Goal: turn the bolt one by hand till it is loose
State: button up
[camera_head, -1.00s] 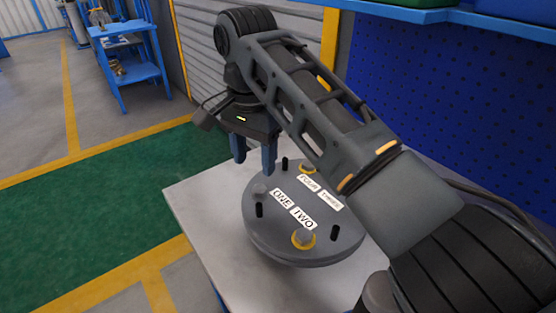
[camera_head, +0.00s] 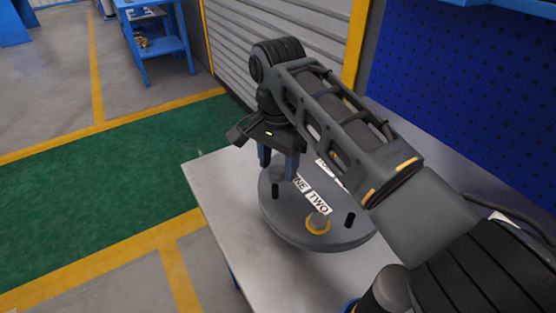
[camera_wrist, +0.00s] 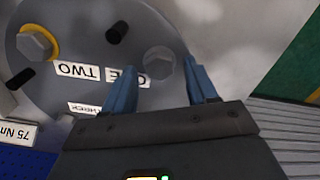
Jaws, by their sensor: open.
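The round grey flange cover (camera_head: 290,228) lies on the pale table and carries several bolts and printed labels. Bolt one (camera_wrist: 159,63) is a grey hex head beside the ONE label (camera_wrist: 125,77), which a finger partly covers in the wrist view. My gripper (camera_wrist: 156,74) points at bolt one with its blue fingers open, one to each side of the head in the picture. I see no contact. In the head view my gripper (camera_head: 277,172) hangs over the cover's far left edge. Bolt two (camera_wrist: 33,43) has a yellow ring around it.
Black upright pins (camera_wrist: 117,32) stand on the cover, one close to bolt one. A sign reading 75 Nm (camera_wrist: 16,132) shows at the left of the wrist view. The table (camera_head: 222,200) is bare left of the cover. A blue pegboard (camera_head: 455,90) stands at right.

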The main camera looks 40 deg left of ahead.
jog(key=c, duration=1.1)
jog(key=shift+o, duration=0.2)
jog(key=shift+r+n, duration=0.1)
jog(key=shift+n, duration=0.2)
